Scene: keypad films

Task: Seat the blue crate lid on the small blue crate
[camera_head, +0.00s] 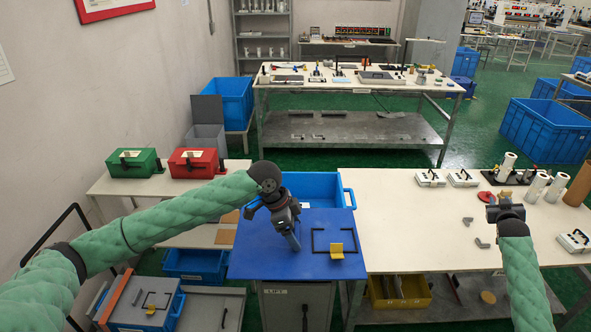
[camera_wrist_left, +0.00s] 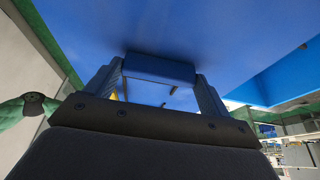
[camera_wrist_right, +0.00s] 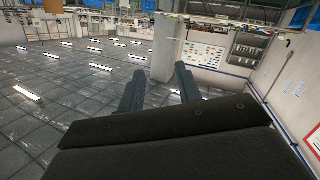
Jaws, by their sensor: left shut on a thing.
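The blue crate lid appears to be the flat blue panel (camera_head: 260,262) at the middle front, with black bracket marks and a small yellow piece on it. My left gripper (camera_head: 294,243) points down at this panel. In the left wrist view it is shut on a blue block-like grip (camera_wrist_left: 160,68) against the blue surface. An open blue crate (camera_head: 348,192) stands directly behind the panel, partly hidden by it and by my left arm. I cannot tell whether panel and crate touch. My right gripper (camera_head: 505,213) is over the right table; its fingers are apart and empty in its wrist view (camera_wrist_right: 158,88).
A cabinet marked LIFT (camera_head: 285,305) is below the panel. The right table (camera_head: 405,225) holds white devices, rolls and small grey pieces. Green (camera_head: 133,165) and red (camera_head: 193,163) boxes stand at left. The right table's front left is clear.

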